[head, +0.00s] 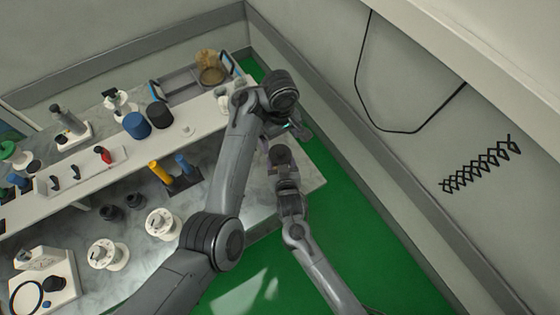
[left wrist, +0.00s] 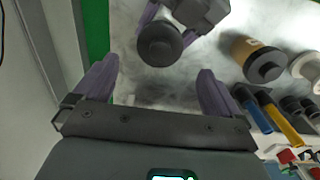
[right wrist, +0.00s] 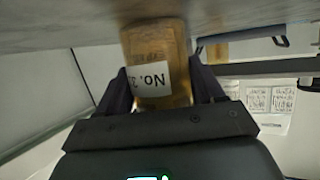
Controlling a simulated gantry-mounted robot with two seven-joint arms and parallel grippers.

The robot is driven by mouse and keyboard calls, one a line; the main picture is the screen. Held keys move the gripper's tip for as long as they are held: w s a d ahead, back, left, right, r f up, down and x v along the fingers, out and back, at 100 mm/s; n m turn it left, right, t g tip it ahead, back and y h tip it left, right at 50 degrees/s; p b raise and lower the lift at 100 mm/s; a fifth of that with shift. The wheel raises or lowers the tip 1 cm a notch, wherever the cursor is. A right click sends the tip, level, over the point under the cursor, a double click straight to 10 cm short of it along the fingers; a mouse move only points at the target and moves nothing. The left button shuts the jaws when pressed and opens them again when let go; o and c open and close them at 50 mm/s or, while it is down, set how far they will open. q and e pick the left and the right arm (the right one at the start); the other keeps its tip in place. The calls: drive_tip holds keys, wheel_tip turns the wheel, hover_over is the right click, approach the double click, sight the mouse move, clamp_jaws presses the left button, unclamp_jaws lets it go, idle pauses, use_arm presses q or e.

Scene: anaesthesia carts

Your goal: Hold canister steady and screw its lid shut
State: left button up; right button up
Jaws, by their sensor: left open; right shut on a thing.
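An amber canister (right wrist: 155,60) with a white label starting "No." stands between the dark fingers of my right gripper (right wrist: 165,82) in the right wrist view. The right gripper is shut on its body. In the left wrist view a round dark lid (left wrist: 160,43) caps the top of this canister, flanked by the right gripper's purple fingers. My left gripper (left wrist: 157,68) is open, its two fingers apart, pointing down over the worktop with the lid centred just beyond the fingertips. It does not touch the lid. In the head view my arms hide the canister.
Another tan canister with a dark lid (left wrist: 262,62) stands nearby on the marbled worktop. A long white shelf (head: 130,155) carries bottles and switches. The green floor (head: 350,230) is clear at right.

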sight(280, 151)
drive_tip(key=shift+c, duration=1.1)
use_arm(q)
drive_tip(key=shift+m, duration=0.3)
use_arm(e)
clamp_jaws()
use_arm(q)
drive_tip(key=shift+w+d+r+m, duration=0.1)
drive_tip(key=shift+w+r+m, duration=0.2)
drive_tip(key=shift+r, duration=0.15)
drive_tip(key=shift+w+r, duration=0.35)
drive_tip(key=shift+r, duration=0.2)
drive_tip(key=shift+s+f+n, duration=0.3)
drive_tip(key=shift+f+n, duration=0.05)
drive_tip(key=shift+n, duration=0.25)
drive_tip(key=shift+s+f, duration=0.4)
drive_tip(key=shift+f, duration=0.25)
drive_tip(key=shift+f, duration=0.1)
drive_tip(key=shift+f, duration=3.9)
